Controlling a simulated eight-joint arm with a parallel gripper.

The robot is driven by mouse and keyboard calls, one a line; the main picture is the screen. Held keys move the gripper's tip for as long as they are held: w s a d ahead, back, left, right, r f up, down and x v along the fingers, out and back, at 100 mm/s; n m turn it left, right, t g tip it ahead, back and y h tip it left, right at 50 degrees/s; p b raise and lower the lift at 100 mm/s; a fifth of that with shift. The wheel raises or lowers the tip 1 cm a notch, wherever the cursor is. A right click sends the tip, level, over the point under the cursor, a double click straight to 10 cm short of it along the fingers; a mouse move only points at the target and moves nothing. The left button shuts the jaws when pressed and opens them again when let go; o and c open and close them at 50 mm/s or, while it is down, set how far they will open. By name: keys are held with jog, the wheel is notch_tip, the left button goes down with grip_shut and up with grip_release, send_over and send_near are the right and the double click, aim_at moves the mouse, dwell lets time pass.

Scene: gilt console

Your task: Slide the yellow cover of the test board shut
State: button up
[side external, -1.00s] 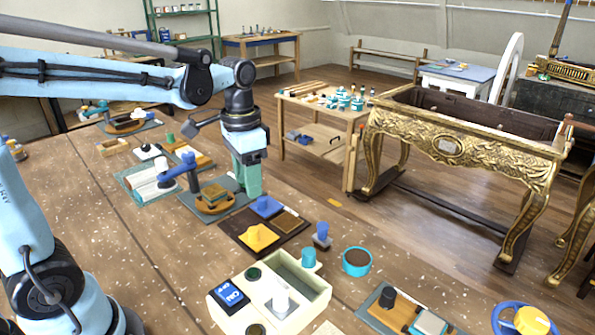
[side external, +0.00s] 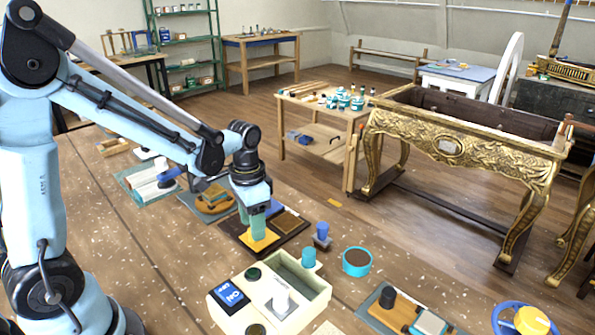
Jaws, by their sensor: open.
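The yellow cover (side external: 261,245) is a flat square piece on the dark brown board (side external: 233,224), at its near left part. A raised yellow grip showed on it earlier and is now hidden behind my fingers. My gripper (side external: 252,228) points down with its green fingers open, directly over the yellow cover around where the grip stands. I cannot tell whether the fingers touch it. A blue piece (side external: 275,207) lies behind the fingers, partly hidden. A brown textured square (side external: 287,221) lies on the right of the same board.
A cream box (side external: 318,291) with a blue switch panel stands in front. A blue peg (side external: 321,236) and a teal bowl (side external: 357,262) stand to the right. A round wooden fixture (side external: 214,204) and a white-topped fixture (side external: 150,183) lie behind left.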

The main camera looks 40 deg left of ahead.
jog(key=shift+f, duration=0.55)
jog(key=shift+c, duration=0.3)
grip_shut()
